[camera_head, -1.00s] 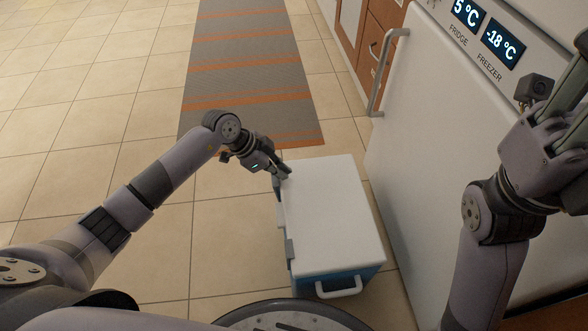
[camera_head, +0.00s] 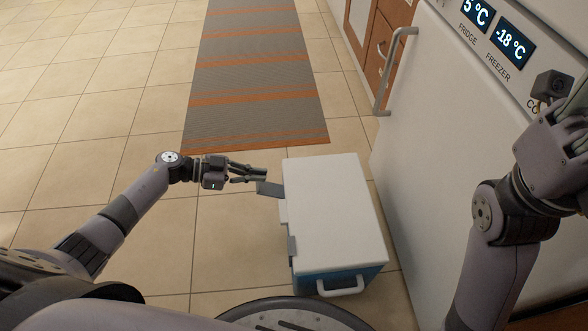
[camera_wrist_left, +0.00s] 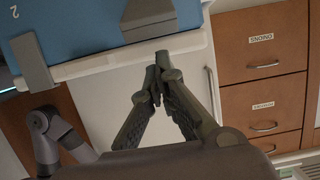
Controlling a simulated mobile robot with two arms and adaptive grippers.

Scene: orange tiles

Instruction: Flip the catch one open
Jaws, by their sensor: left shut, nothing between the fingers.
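A cooler box with a white lid (camera_head: 335,205) and blue body (camera_head: 325,284) stands on the floor. Its far grey catch (camera_head: 270,189) sticks outward from the left side, swung away from the wall. It also shows standing out in the left wrist view (camera_wrist_left: 147,18). The near catch (camera_head: 292,248) lies flat against the side; in the wrist view a "2" is printed beside it. No number shows beside the far catch. My left gripper (camera_head: 262,176) is shut and empty, its fingertips just beyond the swung-out catch; contact is unclear. My right gripper (camera_head: 572,125) is at the right edge, its fingers partly cut off.
A white fridge-freezer (camera_head: 450,130) stands close to the cooler's right, with wooden drawers (camera_head: 385,40) beyond. A grey and orange striped rug (camera_head: 255,80) lies behind the cooler. The tiled floor to the left is clear.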

